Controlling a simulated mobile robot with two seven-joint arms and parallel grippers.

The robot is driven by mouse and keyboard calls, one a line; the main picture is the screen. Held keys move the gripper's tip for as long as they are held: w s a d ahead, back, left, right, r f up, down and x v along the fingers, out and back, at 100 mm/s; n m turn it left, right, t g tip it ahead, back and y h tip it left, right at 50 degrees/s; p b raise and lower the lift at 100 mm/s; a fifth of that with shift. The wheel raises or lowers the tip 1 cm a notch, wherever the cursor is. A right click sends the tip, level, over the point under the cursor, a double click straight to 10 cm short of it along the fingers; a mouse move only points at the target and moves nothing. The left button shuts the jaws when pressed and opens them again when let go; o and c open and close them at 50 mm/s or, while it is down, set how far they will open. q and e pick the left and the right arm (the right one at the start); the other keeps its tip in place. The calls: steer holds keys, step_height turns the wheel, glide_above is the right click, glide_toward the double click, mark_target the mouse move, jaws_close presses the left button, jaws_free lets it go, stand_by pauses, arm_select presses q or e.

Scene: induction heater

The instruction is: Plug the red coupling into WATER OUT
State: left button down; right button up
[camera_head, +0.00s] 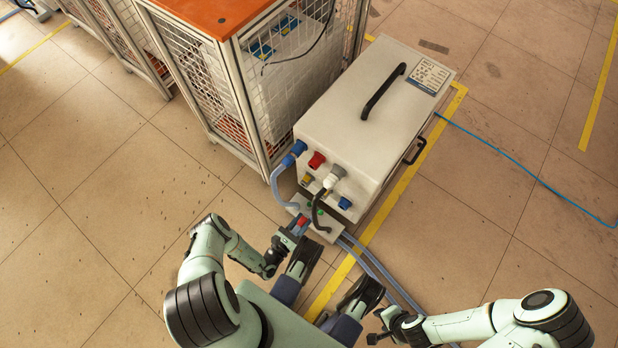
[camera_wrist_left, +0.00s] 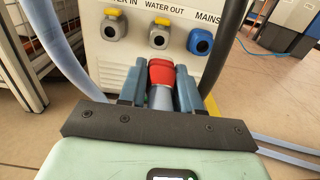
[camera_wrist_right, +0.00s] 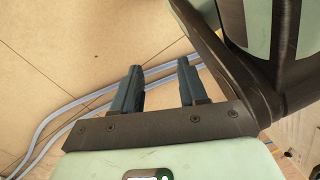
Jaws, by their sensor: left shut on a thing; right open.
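The red coupling (camera_wrist_left: 162,72) is held upright between the fingers of my left gripper (camera_wrist_left: 162,88), its red end pointing at the panel and its grey body below. In the head view the coupling (camera_head: 302,221) shows low in front of the heater. The WATER OUT socket (camera_wrist_left: 160,36), grey with a yellow flap, is just beyond the coupling and apart from it in the left wrist view. The grey WATER IN socket (camera_wrist_left: 115,26) is on its left and the blue MAINS socket (camera_wrist_left: 200,42) on its right. My right gripper (camera_wrist_right: 158,82) is open and empty above the floor.
The heater (camera_head: 390,100) stands by a wire-mesh cage (camera_head: 225,100). Grey hoses (camera_wrist_right: 95,97) run along the floor.

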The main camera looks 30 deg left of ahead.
arm_select(q)
steer(key=w+b, duration=0.1)
steer(key=w, duration=0.6)
steer(key=shift+w+d+b, duration=0.25)
steer(key=shift+b, duration=0.05)
arm_select(e)
steer(key=shift+s+d+f+g, duration=0.1)
steer(key=shift+s+f+g, duration=0.25)
steer(key=shift+s, duration=0.5)
steer(key=shift+s+d+f+g, duration=0.1)
steer(key=shift+s+f+g, duration=0.25)
steer(key=shift+s, duration=0.45)
arm_select(q)
steer(key=shift+w, duration=0.7)
stand_by(0.3)
steer(key=c, duration=0.7)
jaws_free()
steer(key=shift+s, duration=0.1)
steer(key=s+p, duration=0.3)
steer(key=s, duration=1)
steer(key=shift+a, duration=0.45)
arm_select(e)
steer(key=w+r+t, duration=0.2)
steer(key=w+r, duration=0.1)
steer(key=w, duration=0.3)
steer(key=shift+a, duration=0.4)
arm_select(q)
steer(key=shift+s, duration=0.1)
arm_select(e)
steer(key=shift+r, duration=0.1)
